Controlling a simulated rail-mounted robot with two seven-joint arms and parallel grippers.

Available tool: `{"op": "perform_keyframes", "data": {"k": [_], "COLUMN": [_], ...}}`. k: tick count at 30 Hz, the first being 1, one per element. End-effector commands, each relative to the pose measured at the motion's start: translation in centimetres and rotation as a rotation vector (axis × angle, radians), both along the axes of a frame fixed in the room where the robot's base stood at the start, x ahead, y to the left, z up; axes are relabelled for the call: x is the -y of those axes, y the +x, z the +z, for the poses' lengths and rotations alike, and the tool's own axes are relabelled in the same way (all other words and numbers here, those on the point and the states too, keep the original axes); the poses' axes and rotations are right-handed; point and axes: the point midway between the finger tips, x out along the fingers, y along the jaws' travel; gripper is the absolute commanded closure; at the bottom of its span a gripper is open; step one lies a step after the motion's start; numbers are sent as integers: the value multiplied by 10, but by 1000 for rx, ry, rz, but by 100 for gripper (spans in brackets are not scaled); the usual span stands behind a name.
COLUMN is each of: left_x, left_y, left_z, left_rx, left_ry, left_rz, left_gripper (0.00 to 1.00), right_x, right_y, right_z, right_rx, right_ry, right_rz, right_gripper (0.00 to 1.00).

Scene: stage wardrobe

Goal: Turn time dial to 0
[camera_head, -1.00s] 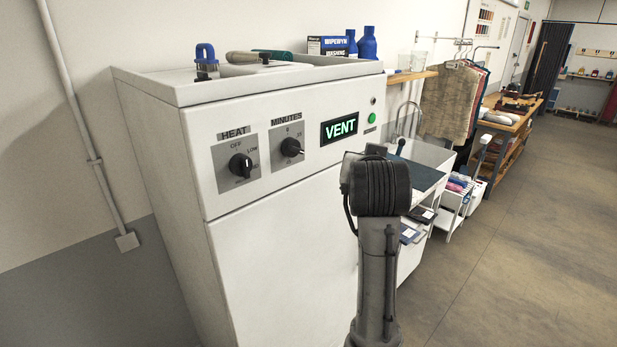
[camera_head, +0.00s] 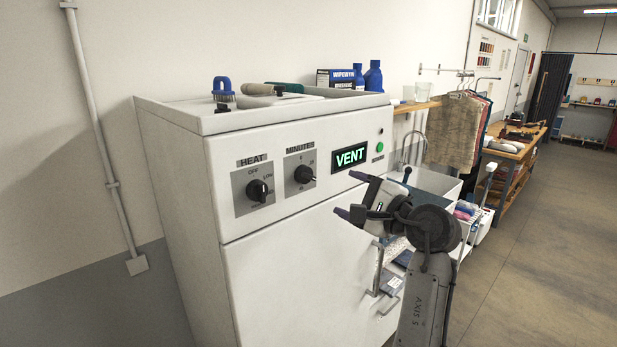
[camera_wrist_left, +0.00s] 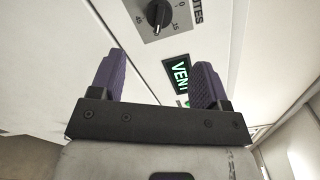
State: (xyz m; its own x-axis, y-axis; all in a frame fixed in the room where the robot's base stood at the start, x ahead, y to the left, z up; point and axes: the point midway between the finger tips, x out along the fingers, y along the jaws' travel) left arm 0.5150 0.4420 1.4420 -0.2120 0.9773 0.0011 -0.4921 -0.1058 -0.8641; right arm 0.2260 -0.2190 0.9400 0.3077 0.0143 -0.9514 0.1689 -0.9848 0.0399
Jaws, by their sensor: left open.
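The time dial (camera_head: 305,174) is a black knob on a grey plate marked MINUTES, on the white cabinet's front. The dial also shows in the left wrist view (camera_wrist_left: 158,14) at the top edge, beyond the fingers, with 0, 15 and 45 readable. My left gripper (camera_head: 348,194) is open and empty, in front of the cabinet, to the right of and slightly below the dial, not touching it. Its two purple fingers (camera_wrist_left: 160,60) stand apart in the wrist view. My right gripper is not in view.
The HEAT dial (camera_head: 257,190) sits left of the time dial. A green VENT display (camera_head: 350,156) and a green button (camera_head: 379,147) are to its right. A sink (camera_head: 437,182) stands to the right.

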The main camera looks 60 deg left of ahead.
Motion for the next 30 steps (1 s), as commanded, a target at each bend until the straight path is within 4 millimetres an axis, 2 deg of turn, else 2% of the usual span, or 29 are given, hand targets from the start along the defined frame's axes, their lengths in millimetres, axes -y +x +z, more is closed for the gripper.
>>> {"op": "perform_keyframes", "data": {"k": [15, 21, 30], "left_x": [-90, -112, -123], "left_y": [-20, -25, -27], "left_z": [1, 0, 0], "left_rx": [3, 3, 3], "left_ry": [-1, -1, -1], "left_rz": [3, 2, 0], "left_gripper": [30, 30, 30], "right_x": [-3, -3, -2], "right_y": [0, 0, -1], "right_z": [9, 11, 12], "right_rx": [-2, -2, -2], "right_ry": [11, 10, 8], "right_rz": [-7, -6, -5], "right_gripper": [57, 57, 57]}}
